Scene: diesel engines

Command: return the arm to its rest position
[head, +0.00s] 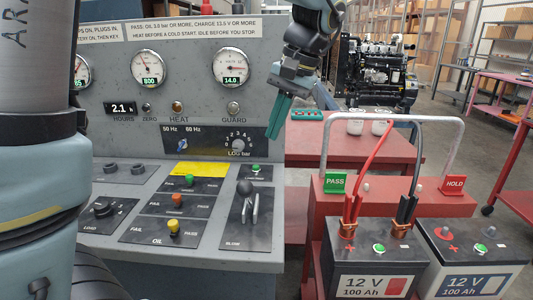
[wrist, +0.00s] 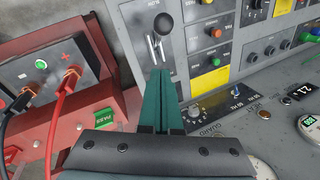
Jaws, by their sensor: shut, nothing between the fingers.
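In the wrist view the gripper (wrist: 158,75) points toward the black-knobbed lever (wrist: 163,24) on the console's sloped panel. The lever also shows in the head view (head: 245,188), below the gripper and apart from it.
A black engine (head: 375,75) stands behind a red table (head: 350,143). Shelves and a pink bench fill the back right.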

